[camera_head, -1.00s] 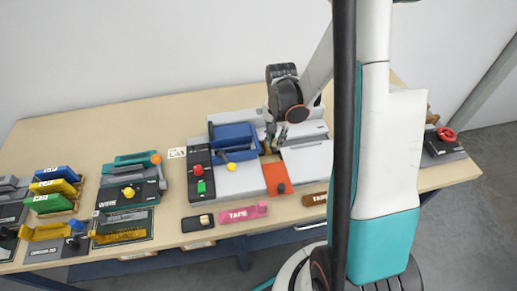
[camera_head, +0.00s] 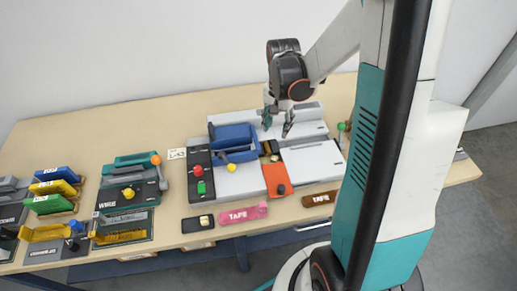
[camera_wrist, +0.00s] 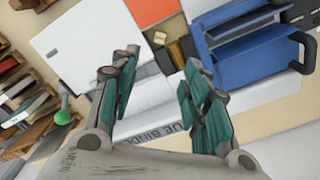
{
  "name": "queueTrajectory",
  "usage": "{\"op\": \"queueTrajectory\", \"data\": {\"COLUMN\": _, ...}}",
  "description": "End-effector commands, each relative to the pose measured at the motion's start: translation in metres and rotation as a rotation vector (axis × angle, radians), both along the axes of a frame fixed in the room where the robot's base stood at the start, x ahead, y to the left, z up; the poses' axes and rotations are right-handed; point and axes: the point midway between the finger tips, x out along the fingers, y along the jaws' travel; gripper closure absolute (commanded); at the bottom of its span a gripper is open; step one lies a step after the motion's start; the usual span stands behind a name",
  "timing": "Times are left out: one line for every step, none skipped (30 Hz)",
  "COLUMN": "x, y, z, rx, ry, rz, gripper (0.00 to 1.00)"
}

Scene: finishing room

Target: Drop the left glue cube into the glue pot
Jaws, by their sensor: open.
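My gripper (camera_head: 277,125) is open and empty above the grey binding machine, behind the small brown and tan pieces; it also shows in the wrist view (camera_wrist: 155,95). In the wrist view, a small tan cube (camera_wrist: 160,38) lies beyond the fingertips. Beside it is a dark brown block or pot (camera_wrist: 189,46) with an amber piece (camera_wrist: 176,54) at its edge. I cannot tell for sure which is the glue pot and which the left glue cube. In the head view the dark brown piece (camera_head: 266,147) sits between the blue clamp and the white plate.
The blue clamp (camera_head: 233,142) with a yellow knob stands left of the brown pieces. An orange plate (camera_head: 277,179) is in front, and a white plate (camera_head: 312,160) is to the right. A green-knobbed lever (camera_head: 344,126) stands further right. Bare table lies at the back left.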

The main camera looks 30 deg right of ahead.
Motion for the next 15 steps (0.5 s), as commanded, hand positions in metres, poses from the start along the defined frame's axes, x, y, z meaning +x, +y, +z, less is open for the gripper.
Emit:
{"op": "queueTrajectory", "data": {"x": 0.0, "y": 0.0, "z": 0.01, "rx": 0.0, "ry": 0.0, "rz": 0.0, "gripper": 0.57}}
{"op": "queueTrajectory", "data": {"x": 0.0, "y": 0.0, "z": 0.015, "rx": 0.0, "ry": 0.0, "rz": 0.0, "gripper": 0.57}}
{"op": "queueTrajectory", "data": {"x": -0.001, "y": 0.0, "z": 0.022, "rx": 0.0, "ry": 0.0, "rz": 0.0, "gripper": 0.57}}
{"op": "queueTrajectory", "data": {"x": 0.0, "y": 0.0, "z": 0.026, "rx": 0.0, "ry": 0.0, "rz": 0.0, "gripper": 0.57}}
{"op": "queueTrajectory", "data": {"x": 0.0, "y": 0.0, "z": 0.03, "rx": 0.0, "ry": 0.0, "rz": 0.0, "gripper": 0.57}}
{"op": "queueTrajectory", "data": {"x": 0.0, "y": 0.0, "z": 0.035, "rx": 0.0, "ry": 0.0, "rz": 0.0, "gripper": 0.57}}
{"op": "queueTrajectory", "data": {"x": 0.0, "y": 0.0, "z": 0.038, "rx": 0.0, "ry": 0.0, "rz": 0.0, "gripper": 0.57}}
{"op": "queueTrajectory", "data": {"x": 0.0, "y": 0.0, "z": 0.041, "rx": 0.0, "ry": 0.0, "rz": 0.0, "gripper": 0.57}}
{"op": "queueTrajectory", "data": {"x": 0.0, "y": 0.0, "z": 0.044, "rx": 0.0, "ry": 0.0, "rz": 0.0, "gripper": 0.57}}
{"op": "queueTrajectory", "data": {"x": 0.0, "y": 0.0, "z": 0.046, "rx": 0.0, "ry": 0.0, "rz": 0.0, "gripper": 0.57}}
{"op": "queueTrajectory", "data": {"x": 0.0, "y": 0.0, "z": 0.048, "rx": 0.0, "ry": 0.0, "rz": 0.0, "gripper": 0.57}}
{"op": "queueTrajectory", "data": {"x": 0.0, "y": 0.0, "z": 0.049, "rx": 0.0, "ry": 0.0, "rz": 0.0, "gripper": 0.57}}
{"op": "queueTrajectory", "data": {"x": 0.0, "y": 0.0, "z": 0.05, "rx": 0.0, "ry": 0.0, "rz": 0.0, "gripper": 0.57}}
{"op": "queueTrajectory", "data": {"x": 0.0, "y": 0.0, "z": 0.051, "rx": 0.0, "ry": 0.0, "rz": 0.0, "gripper": 0.57}}
{"op": "queueTrajectory", "data": {"x": 0.0, "y": 0.0, "z": 0.051, "rx": 0.0, "ry": 0.0, "rz": 0.0, "gripper": 0.57}}
